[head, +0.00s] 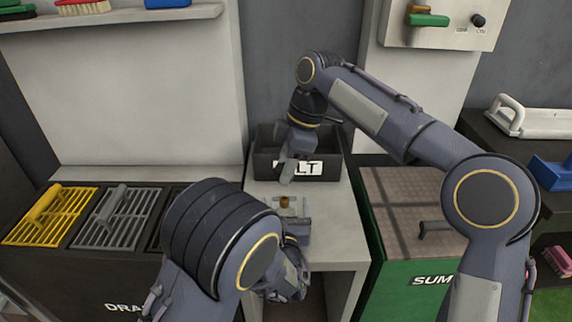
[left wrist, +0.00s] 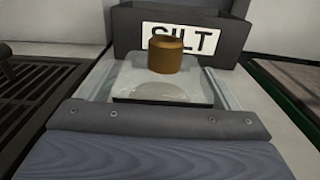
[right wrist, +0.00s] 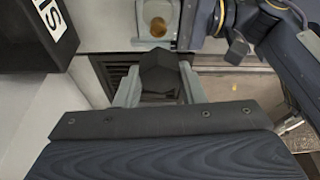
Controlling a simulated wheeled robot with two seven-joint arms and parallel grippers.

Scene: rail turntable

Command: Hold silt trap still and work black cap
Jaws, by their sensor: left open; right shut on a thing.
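The silt trap (left wrist: 160,85), a clear squat body with a brass neck (left wrist: 166,55), stands on the light counter; the neck also shows in the head view (head: 285,202). No cap is on the neck. My left gripper (head: 287,208) is open, its fingers on either side of the trap's body. In the left wrist view, they seem to leave small gaps. My right gripper (head: 287,172) is shut on the black cap (right wrist: 160,75), a faceted dark piece between its fingertips. It is above the counter, beyond the trap. The cap cannot be made out in the head view.
A dark bin labelled SILT (head: 330,165) stands at the back of the counter, close to my right gripper. Yellow (head: 50,215) and grey (head: 110,215) grates lie at left. A green sump box (head: 410,255) stands at right. My left arm covers the counter's front left.

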